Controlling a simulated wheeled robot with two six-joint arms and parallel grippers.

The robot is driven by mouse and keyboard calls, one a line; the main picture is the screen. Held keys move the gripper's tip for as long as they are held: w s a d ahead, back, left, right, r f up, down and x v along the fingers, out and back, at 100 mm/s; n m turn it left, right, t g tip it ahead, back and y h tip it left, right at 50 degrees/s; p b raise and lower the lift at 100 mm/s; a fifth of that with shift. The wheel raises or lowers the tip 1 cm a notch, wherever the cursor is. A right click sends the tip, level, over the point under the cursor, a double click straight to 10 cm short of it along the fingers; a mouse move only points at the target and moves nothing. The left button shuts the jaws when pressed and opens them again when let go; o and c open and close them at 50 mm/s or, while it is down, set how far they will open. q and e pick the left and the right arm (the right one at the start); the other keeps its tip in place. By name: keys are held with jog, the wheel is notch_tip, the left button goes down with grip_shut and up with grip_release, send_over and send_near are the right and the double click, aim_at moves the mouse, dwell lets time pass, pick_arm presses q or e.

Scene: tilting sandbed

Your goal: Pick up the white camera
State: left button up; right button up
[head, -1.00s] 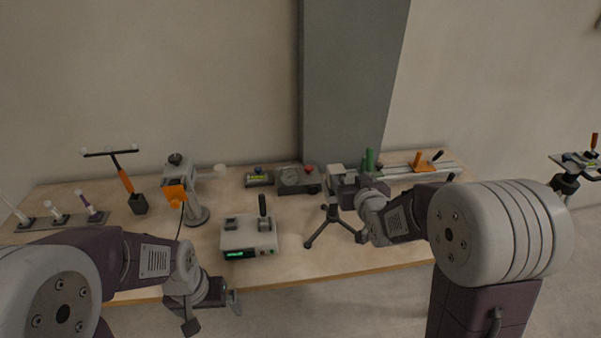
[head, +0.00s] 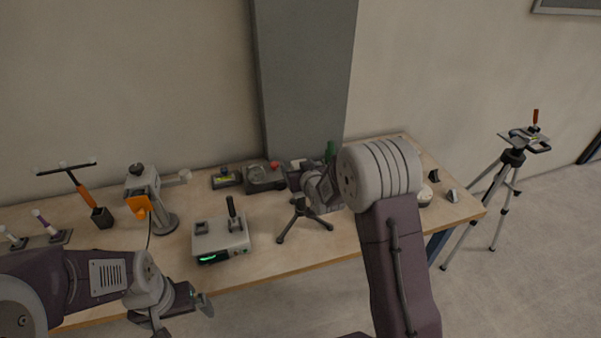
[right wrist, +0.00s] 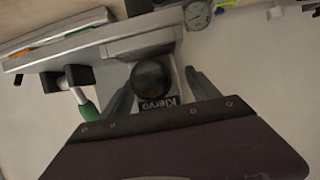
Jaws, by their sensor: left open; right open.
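The white camera (right wrist: 140,46) fills the upper middle of the right wrist view, with its dark round lens and a "Klervo" label facing my wrist. In the head view a small pale part of it (head: 297,163) shows behind my right gripper, above a small black tripod (head: 300,217). My right gripper (right wrist: 158,82) is open, one finger on each side of the lens. I cannot tell whether the fingers touch the camera. My left gripper (head: 183,317) is open and empty, in front of the table's front edge.
A white box with a green display (head: 221,240) stands left of the tripod. A gauge box (head: 265,178) is behind it, and a grey stand with an orange part (head: 150,195) is further left. A green-handled tool (right wrist: 88,110) is close to the right gripper.

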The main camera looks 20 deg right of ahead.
jog(key=shift+w+f, duration=0.3)
jog(key=shift+w, duration=0.25)
jog(key=shift+s+r, duration=0.1)
jog(key=shift+s, duration=0.1)
jog(key=c, duration=0.8)
grip_shut()
jog(key=shift+r, duration=0.15)
notch_tip(320, 180, up, 10)
jog(key=shift+w+d+f, duration=0.1)
jog(key=shift+f, duration=0.05)
